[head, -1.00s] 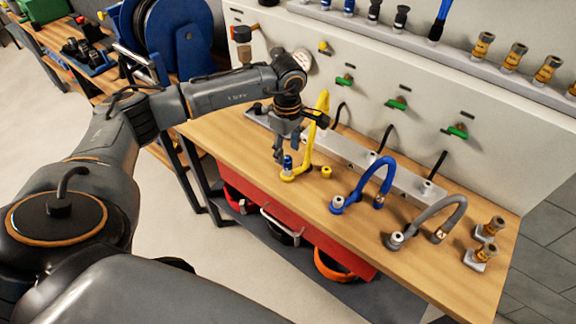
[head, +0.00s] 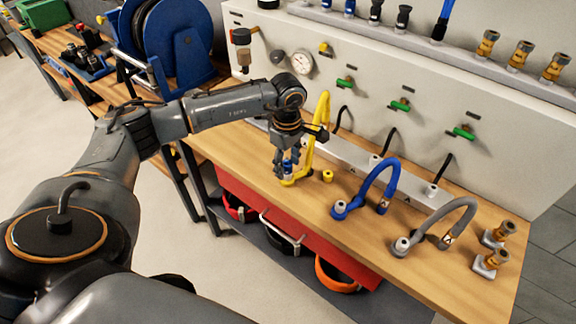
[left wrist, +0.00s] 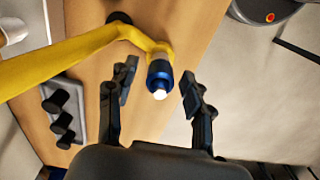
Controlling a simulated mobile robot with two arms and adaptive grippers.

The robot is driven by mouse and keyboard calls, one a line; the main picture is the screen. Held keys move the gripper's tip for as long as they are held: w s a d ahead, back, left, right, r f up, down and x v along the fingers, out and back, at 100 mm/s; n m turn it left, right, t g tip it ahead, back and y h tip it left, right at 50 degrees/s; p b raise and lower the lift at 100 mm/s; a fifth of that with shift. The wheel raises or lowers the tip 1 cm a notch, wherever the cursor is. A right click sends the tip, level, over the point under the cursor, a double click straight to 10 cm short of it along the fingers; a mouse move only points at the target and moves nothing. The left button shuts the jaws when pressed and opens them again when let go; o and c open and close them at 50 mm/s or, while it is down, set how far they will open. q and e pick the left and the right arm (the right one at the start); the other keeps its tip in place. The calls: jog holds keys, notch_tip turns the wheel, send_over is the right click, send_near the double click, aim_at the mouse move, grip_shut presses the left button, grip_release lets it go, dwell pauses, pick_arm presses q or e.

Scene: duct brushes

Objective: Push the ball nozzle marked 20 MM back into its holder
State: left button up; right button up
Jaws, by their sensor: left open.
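A blue nozzle with a white tip (left wrist: 159,82) stands in the end of a curved yellow holder (left wrist: 85,45) in the left wrist view. The yellow holder also shows in the head view (head: 322,112), on the wooden bench. My left gripper (head: 286,168) is open above the nozzle, its fingers partly covering it. In the left wrist view the open fingers (left wrist: 158,92) lie on either side of the nozzle, with gaps on both sides. A blue holder (head: 375,181) and a grey holder (head: 455,218) stand to the right. No 20 MM marking is legible.
A small yellow piece (head: 328,176) lies close beside the yellow holder. Brass fittings (head: 496,233) stand at the bench's right end. Bare bench (head: 310,215) lies in front.

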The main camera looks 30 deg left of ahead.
aim_at(287, 160)
pick_arm(q)
jog(key=shift+b, duration=0.35)
dwell(0.6)
grip_shut()
jog(key=shift+r, duration=0.15)
jog(key=shift+w+r+p, duration=0.1)
jog(key=shift+r+p, duration=0.55)
jog(key=shift+r, duration=0.3)
jog(key=shift+r+p, duration=1.15)
jog(key=shift+r, duration=0.8)
